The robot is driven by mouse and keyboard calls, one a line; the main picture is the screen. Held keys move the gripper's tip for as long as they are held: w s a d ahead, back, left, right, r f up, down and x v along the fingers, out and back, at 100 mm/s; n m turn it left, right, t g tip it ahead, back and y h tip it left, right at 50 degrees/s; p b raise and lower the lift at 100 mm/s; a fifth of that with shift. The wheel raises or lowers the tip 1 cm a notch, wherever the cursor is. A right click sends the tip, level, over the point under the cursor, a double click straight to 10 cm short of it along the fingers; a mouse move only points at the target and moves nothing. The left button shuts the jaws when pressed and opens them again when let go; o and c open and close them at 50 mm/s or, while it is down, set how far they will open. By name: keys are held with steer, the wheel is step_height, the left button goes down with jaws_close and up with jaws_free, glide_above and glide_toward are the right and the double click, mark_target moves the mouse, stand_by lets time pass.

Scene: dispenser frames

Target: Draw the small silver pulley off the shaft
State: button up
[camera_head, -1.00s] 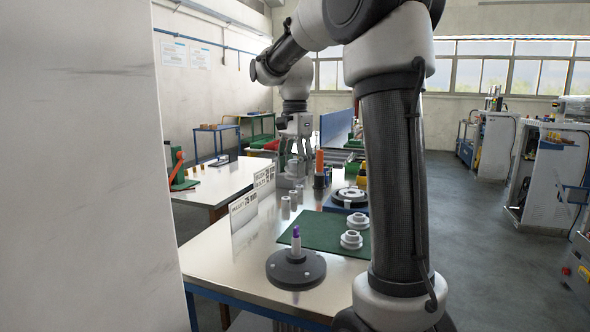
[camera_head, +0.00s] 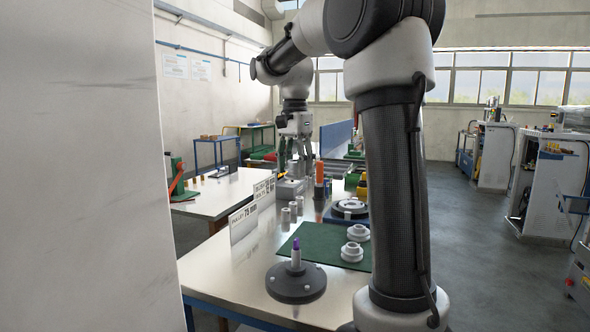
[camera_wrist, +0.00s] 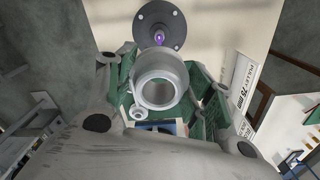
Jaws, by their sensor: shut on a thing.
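The small silver pulley (camera_wrist: 160,80) is in the wrist view, a pale ring with an open bore. It sits between the fingers of my gripper (camera_wrist: 160,92), which is shut on it. A purple-tipped shaft (camera_head: 296,252) stands upright on a round dark base (camera_head: 296,284) at the near end. That base (camera_wrist: 175,18) also shows at the top of the wrist view, apart from the held pulley.
A green mat (camera_head: 318,256) holds two pale stepped pulleys (camera_head: 352,252). Several grey cylinders (camera_head: 293,212), label signs (camera_head: 243,220) and an orange-topped item (camera_head: 319,172) stand farther back. A white wall (camera_head: 75,170) fills the left. Bare table lies left of the mat.

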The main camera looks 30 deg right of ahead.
steer(key=shift+r, duration=1)
